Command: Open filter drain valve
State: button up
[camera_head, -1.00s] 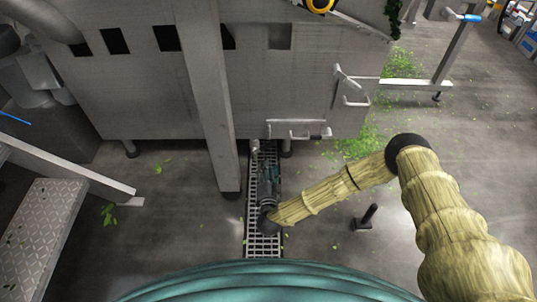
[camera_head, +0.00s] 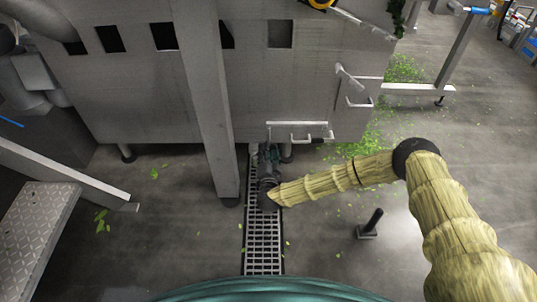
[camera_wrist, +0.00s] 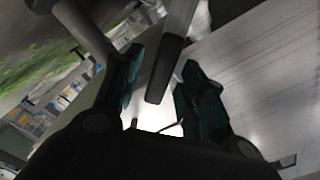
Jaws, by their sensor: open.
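My gripper (camera_head: 268,158) is low in front of the grey tank, above the floor drain. In the wrist view its two dark green fingers (camera_wrist: 163,62) are open. A lever with a black grip (camera_wrist: 164,70) on a grey bar lies between them in the picture, apparently the drain valve handle. A gap shows on each side of the grip, so the fingers are not closed on it. Whether the grip is fully in the jaws in depth I cannot tell. In the head view my gripper and the tank's lower edge largely hide the valve.
The grey tank (camera_head: 150,95) stands ahead, with a thick upright leg (camera_head: 213,110) left of my gripper. A white handle (camera_head: 298,138) sits on the tank right of it. A floor grate (camera_head: 263,240) runs below. A short black post (camera_head: 370,222) stands on the right floor.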

jog(key=shift+w, duration=0.1)
jog(key=shift+c, duration=0.5)
grip_shut()
jog(key=shift+a+r+p, duration=0.1)
jog(key=shift+r+p, duration=0.05)
jog(key=shift+p, duration=0.15)
